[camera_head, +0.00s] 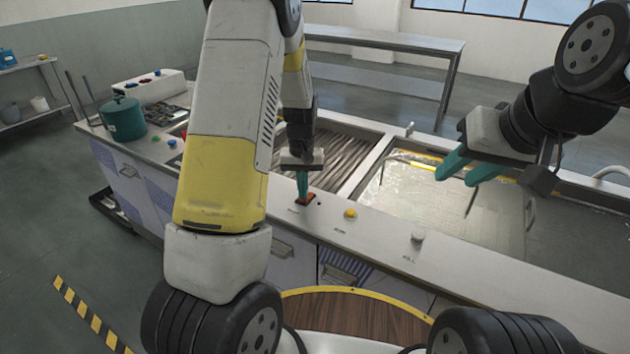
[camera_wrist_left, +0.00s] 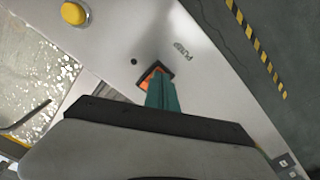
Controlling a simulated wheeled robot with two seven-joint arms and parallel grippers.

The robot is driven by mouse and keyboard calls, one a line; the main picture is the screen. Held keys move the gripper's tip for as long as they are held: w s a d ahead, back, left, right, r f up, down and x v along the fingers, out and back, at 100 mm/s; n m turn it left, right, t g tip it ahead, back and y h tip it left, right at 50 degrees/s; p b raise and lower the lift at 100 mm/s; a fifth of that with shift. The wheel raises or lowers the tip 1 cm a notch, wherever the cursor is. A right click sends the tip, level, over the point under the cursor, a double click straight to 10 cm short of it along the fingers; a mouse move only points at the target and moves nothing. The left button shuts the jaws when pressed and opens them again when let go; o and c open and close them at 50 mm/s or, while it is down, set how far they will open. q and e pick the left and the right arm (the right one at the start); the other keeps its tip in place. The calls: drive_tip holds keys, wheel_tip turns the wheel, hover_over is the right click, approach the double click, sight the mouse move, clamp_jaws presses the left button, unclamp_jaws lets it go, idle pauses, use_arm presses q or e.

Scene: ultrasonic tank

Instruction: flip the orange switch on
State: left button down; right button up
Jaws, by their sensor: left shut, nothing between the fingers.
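The orange switch (camera_head: 308,199) sits in a dark frame on the counter's front panel, left of a yellow button. My left gripper (camera_head: 303,186) points down with its green fingers closed together, empty, at the switch. In the left wrist view the closed fingertips (camera_wrist_left: 160,84) overlap the switch (camera_wrist_left: 148,78) and hide part of it. I cannot tell whether they touch it or which way the switch is tilted. My right gripper (camera_head: 469,168) hangs over the water tank with its two green fingers spread apart, empty.
The yellow button (camera_head: 350,214) and a grey knob (camera_head: 417,237) are on the same panel, right of the switch. The water tank (camera_head: 400,198) lies behind. A green pot (camera_head: 124,118) stands at the counter's left end. The panel between switch and button is clear.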

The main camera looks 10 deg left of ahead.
use_arm(q)
drive_tip(key=shift+f, duration=0.2)
drive_tip(key=shift+r, duration=3.55)
drive_tip(key=s+d+r+m+t+h, duration=0.1)
drive_tip(key=s+r+t+h, duration=0.15)
drive_tip(key=s+r, duration=1.05)
drive_tip(key=s+d+r+m+t, duration=0.1)
drive_tip(key=s+r+t, duration=0.2)
drive_tip(key=s+r, duration=0.4)
drive_tip(key=s, duration=0.4)
drive_tip(key=shift+s+m+t, duration=0.15)
drive_tip(key=shift+m+t, duration=0.15)
drive_tip(key=shift+t, duration=0.05)
